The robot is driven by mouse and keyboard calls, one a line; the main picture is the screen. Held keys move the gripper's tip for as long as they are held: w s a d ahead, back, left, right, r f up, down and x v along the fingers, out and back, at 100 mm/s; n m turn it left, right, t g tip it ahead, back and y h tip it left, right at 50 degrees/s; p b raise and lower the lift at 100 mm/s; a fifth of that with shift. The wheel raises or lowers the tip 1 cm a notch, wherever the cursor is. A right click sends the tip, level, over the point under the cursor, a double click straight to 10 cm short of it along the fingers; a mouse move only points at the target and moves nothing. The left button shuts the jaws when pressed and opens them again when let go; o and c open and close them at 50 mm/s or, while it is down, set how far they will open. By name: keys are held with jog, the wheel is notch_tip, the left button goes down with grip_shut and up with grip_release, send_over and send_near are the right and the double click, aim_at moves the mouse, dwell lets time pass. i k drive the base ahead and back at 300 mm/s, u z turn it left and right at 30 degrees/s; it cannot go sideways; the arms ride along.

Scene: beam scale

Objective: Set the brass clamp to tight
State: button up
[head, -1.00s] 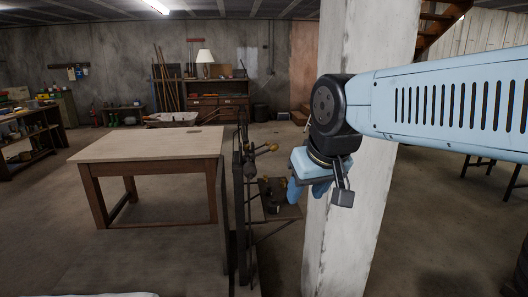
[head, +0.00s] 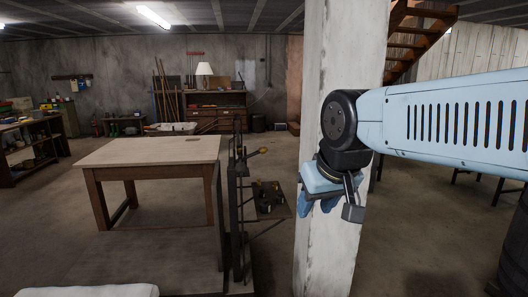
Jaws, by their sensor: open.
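A dark metal beam scale frame (head: 238,205) stands upright beside the right end of the wooden table. A small brass-coloured knob (head: 263,150) sticks out to the right near its top; I cannot tell whether it is the brass clamp or how tight it is. A dark platform (head: 277,208) with small dark and brass-coloured parts sits low on the frame's right side. My gripper (head: 327,207) is open and seems empty. It hangs in front of the concrete pillar, to the right of the scale and apart from it in the picture.
The concrete pillar (head: 335,110) stands behind my gripper. The wooden table (head: 150,152) is to the left of the scale. A white padded edge (head: 90,291) shows at the bottom left. Open floor lies around the table and right of the pillar.

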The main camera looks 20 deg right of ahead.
aim_at(263, 150)
jog(key=z, duration=1.35)
jog(key=k, duration=0.6)
jog(key=u, duration=1)
jog(key=i, duration=1)
jog(key=u, duration=0.05)
